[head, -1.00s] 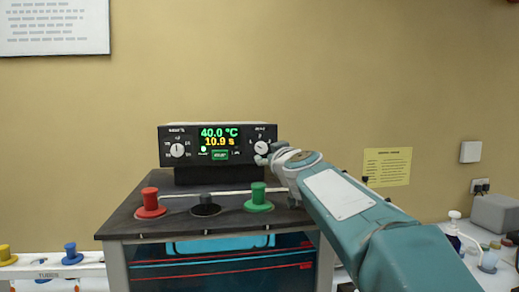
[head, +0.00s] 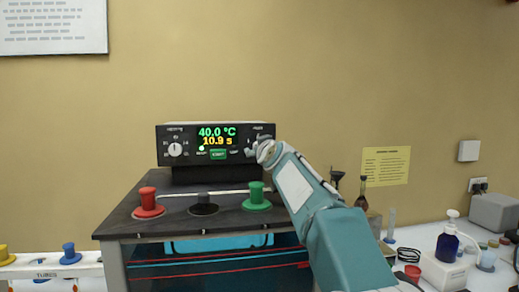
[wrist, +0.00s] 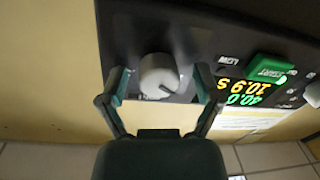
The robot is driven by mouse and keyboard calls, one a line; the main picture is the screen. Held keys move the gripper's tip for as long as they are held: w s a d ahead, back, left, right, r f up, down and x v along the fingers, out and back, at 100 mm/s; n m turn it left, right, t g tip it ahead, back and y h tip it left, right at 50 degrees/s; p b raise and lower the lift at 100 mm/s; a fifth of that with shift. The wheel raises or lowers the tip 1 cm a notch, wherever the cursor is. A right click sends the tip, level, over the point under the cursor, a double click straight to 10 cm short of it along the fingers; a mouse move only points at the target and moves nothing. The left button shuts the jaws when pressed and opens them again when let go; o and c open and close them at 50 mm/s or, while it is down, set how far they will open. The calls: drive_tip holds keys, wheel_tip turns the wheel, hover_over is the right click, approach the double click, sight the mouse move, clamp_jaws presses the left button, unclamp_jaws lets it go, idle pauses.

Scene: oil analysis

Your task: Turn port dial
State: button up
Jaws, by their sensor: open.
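The black control box (head: 215,168) stands on the dark-topped bath. Its display (head: 216,137) reads 40.0 °C and 10.9 s. The right-hand dial is a round white knob (wrist: 158,75) with a dark pointer line; in the head view my gripper mostly hides it. My gripper (wrist: 160,85) is open, one finger on each side of this knob in the wrist view. I cannot tell whether either finger touches it. In the head view my gripper (head: 255,149) is at the right end of the box front. The left-hand dial (head: 175,149) is unobstructed.
Red (head: 148,202), black (head: 204,206) and green (head: 257,196) stoppers stand on the bath top in front of the box. A bench with a blue bottle (head: 447,244) and glassware is at the right.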

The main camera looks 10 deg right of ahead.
drive_tip(key=c, duration=1.1)
drive_tip(key=shift+c, duration=0.2)
drive_tip(key=shift+m, duration=0.3)
drive_tip(key=m, duration=0.2)
drive_tip(key=shift+f+m, duration=0.1)
drive_tip(key=shift+m, duration=0.3)
drive_tip(key=m, duration=0.4)
drive_tip(key=shift+m+t, duration=0.3)
drive_tip(key=m, duration=0.4)
drive_tip(key=shift+m+h, duration=0.3)
drive_tip(key=shift+m, duration=0.1)
drive_tip(key=shift+f+m, duration=0.1)
drive_tip(key=shift+m, duration=1.6)
drive_tip(key=shift+f+m, duration=0.1)
drive_tip(key=shift+m, duration=0.4)
